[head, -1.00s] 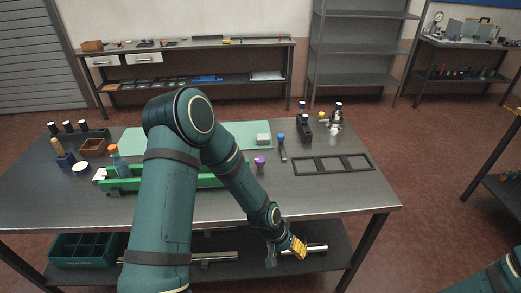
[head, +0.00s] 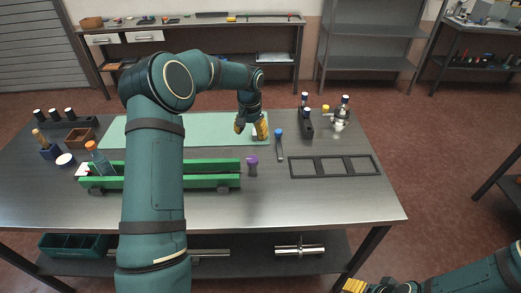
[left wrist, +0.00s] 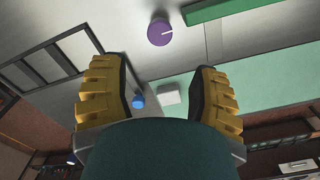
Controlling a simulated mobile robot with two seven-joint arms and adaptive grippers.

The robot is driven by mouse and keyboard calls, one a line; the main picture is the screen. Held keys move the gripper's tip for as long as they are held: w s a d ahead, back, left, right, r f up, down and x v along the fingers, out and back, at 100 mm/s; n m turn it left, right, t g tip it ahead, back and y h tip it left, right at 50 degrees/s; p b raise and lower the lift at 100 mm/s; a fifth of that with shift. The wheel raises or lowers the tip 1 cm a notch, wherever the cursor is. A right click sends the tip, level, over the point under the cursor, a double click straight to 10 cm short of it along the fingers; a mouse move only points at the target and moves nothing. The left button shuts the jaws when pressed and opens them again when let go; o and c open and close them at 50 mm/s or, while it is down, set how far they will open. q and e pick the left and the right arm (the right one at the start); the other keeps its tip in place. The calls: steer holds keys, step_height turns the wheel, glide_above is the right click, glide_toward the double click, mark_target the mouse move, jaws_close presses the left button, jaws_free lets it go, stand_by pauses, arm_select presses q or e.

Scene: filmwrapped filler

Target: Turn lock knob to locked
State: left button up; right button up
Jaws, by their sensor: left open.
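A round purple knob with a pale line across its top stands on the table in the head view (head: 252,162); it also shows at the top of the left wrist view (left wrist: 160,32). I cannot tell which setting the line marks. My left gripper (head: 250,129) is open and empty, above the green mat behind the purple knob and apart from it. In the left wrist view its yellow-padded fingers (left wrist: 154,68) are spread wide, with a small white block (left wrist: 171,97) below between them. My right gripper (head: 360,287) is partly cut off at the bottom edge.
A green channel (head: 205,182) lies left of the purple knob. A blue-topped tool (head: 279,146) and a black three-part frame (head: 335,167) are to its right. The green mat (head: 200,128) lies behind. The table's front strip is clear.

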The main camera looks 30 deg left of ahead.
mark_target(252, 159)
arm_select(q)
steer(key=f, duration=1.3)
steer(key=shift+w+f, duration=0.3)
steer(key=shift+f, duration=0.05)
steer(key=c, duration=0.9)
